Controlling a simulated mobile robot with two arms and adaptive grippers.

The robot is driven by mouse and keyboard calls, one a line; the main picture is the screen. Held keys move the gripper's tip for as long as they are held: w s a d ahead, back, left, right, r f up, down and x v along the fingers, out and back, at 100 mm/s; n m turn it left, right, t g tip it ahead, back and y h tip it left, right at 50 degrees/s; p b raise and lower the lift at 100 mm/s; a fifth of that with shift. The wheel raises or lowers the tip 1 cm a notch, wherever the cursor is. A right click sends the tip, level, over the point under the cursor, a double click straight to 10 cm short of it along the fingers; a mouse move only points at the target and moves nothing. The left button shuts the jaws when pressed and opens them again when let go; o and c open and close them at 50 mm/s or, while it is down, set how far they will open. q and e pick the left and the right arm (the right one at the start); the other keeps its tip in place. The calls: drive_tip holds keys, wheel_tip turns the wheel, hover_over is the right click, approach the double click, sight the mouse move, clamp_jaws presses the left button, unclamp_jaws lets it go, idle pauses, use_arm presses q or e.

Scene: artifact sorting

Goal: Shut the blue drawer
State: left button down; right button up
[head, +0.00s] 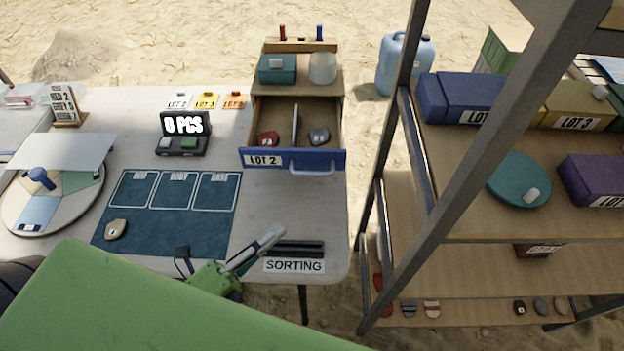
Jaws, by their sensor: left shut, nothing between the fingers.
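The blue drawer (225,158) has a "LOT 2" label and a pale blue bar handle (313,169) on its front. It stands pulled out from the wooden cabinet (334,92) at the back right of the table. Inside it a thin divider separates a red piece (268,139) from a grey piece (319,136). My left gripper (273,236) is shut and empty. In the picture it lies below the drawer front, apart from it, near the "SORTING" label. My right gripper is not in view.
A dark mat (165,235) with a beige piece (116,229) lies left of my gripper. A scale (182,145) reads "0 PCS". A round turntable (70,212) stands at left. A metal-framed shelf (440,220) with boxes stands right of the table. A teal box (277,68) sits on the cabinet.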

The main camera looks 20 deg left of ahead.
sight(306, 135)
use_arm(q)
drive_tip(key=p+x, duration=0.2)
drive_tip(key=x, duration=0.7)
drive_tip(key=w+a+b, duration=0.1)
drive_tip(key=w+a, duration=0.1)
drive_tip(key=w, duration=0.4)
drive_tip(key=w+a+b, duration=0.1)
drive_tip(key=w+a, duration=0.1)
drive_tip(key=w, duration=0.4)
drive_tip(key=w+a+b, duration=0.1)
drive_tip(key=w+a, duration=0.1)
drive_tip(key=w, duration=0.4)
drive_tip(key=shift+w+r, duration=0.2)
drive_tip(key=shift+r, duration=0.05)
drive_tip(key=shift+w+a, duration=0.1)
drive_tip(key=shift+w, duration=0.15)
drive_tip(key=shift+a+r, duration=0.1)
drive_tip(key=shift+r, duration=0.1)
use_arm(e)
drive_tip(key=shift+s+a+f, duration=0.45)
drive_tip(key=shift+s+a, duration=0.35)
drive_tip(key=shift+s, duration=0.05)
use_arm(q)
drive_tip(key=shift+r, duration=0.1)
